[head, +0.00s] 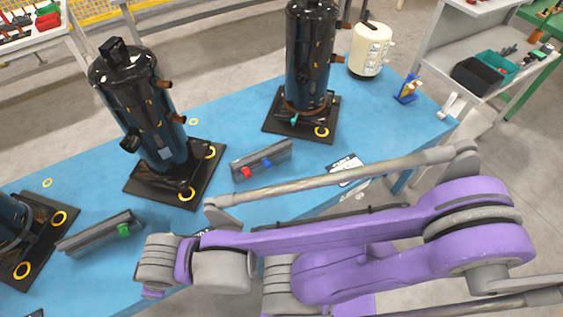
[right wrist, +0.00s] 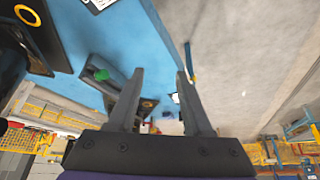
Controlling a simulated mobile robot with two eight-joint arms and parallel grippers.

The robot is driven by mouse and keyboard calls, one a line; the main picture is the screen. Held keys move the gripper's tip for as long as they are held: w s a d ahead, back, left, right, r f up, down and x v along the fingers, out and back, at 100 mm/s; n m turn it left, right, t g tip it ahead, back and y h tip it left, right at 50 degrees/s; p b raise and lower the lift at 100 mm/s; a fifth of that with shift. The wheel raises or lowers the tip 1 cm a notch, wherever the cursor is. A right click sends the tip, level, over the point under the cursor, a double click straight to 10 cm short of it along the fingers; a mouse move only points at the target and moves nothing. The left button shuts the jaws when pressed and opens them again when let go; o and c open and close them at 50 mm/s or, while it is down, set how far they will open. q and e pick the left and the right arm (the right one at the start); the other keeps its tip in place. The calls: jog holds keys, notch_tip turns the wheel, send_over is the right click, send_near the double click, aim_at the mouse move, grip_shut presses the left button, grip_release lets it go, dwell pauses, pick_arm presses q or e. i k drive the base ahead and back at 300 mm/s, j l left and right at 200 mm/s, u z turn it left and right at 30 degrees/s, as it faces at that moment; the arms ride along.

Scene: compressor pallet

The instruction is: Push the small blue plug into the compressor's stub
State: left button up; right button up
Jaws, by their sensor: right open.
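The small blue plug (head: 267,163) sits in a grey holder (head: 279,152) on the blue table, beside a red plug (head: 245,172). Two dark compressors stand upright on black base plates, one in the middle left (head: 145,115) and one at the back (head: 308,60). Copper stubs stick out of their sides, such as one stub (head: 179,119) on the middle-left compressor. I cannot tell which stub is meant. My right gripper (right wrist: 158,78) is open in the right wrist view, with nothing between its fingers. My left gripper is not in view.
A third compressor (head: 12,225) is cut off at the left. A second grey holder (head: 95,235) carries a green plug (head: 124,230). A cream canister (head: 370,50) and a small blue-and-orange item (head: 407,90) stand on the table (head: 225,110). A shelf stands at right.

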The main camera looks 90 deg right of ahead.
aim_at(266, 161)
jog(key=z, duration=2.95)
